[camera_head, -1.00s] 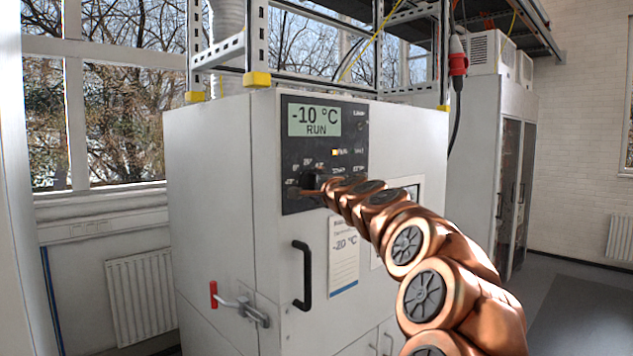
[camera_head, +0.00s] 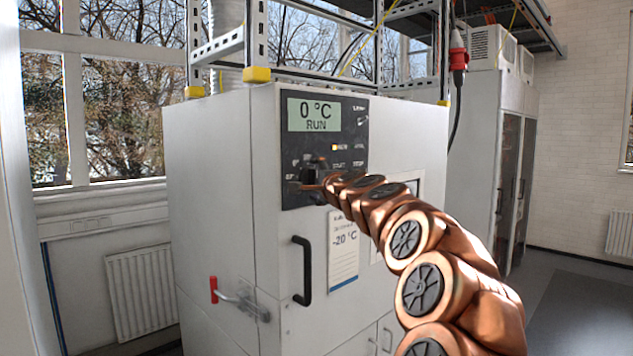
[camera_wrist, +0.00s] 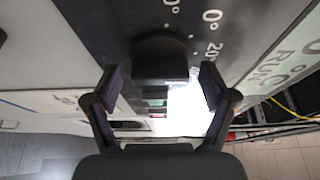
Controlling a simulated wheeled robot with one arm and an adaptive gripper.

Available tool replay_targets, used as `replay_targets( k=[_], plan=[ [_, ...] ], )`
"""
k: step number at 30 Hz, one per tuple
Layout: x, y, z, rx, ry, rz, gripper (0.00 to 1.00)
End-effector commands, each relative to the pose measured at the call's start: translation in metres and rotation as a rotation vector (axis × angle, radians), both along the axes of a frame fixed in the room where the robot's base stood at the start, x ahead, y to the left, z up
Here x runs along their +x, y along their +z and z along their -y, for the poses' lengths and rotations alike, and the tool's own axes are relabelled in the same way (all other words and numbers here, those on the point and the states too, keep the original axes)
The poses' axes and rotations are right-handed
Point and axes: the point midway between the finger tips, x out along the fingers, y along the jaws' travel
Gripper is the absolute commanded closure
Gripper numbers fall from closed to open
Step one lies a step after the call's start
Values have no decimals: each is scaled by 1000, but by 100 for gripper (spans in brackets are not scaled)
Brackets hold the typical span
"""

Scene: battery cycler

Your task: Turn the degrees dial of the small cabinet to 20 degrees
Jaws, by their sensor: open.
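The small cabinet (camera_head: 212,190) is light grey with a dark control panel (camera_head: 352,137) at its upper front. Its display (camera_head: 314,114) reads 0 °C and RUN. In the wrist view the black degrees dial (camera_wrist: 160,55) stands out from the panel, with white degree marks including 0° and 20° to its right. My gripper (camera_wrist: 163,88) is open, with one finger on each side of the dial's near end; I cannot tell whether they touch it. In the head view my gripper (camera_head: 312,186) is at the panel, and my arm partly hides this area.
A black door handle (camera_head: 303,273) and a red-tipped latch (camera_head: 238,299) are on the cabinet front below. A paper label (camera_head: 343,260) reads -20 °C. A metal rack (camera_head: 258,40) stands on top. A tall cabinet (camera_head: 490,150) stands behind at right.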

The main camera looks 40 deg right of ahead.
Motion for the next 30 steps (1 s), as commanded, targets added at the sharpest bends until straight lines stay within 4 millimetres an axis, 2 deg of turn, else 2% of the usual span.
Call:
replay_targets(
  k=[5, 11, 30],
  plan=[
    [-5, 0, -2, 1, 0, 0, 17],
    [-21, 0, -9, 1, 0, 0, 17],
    [-93, 0, -41, 0, -2, 1, 17]
  ],
)
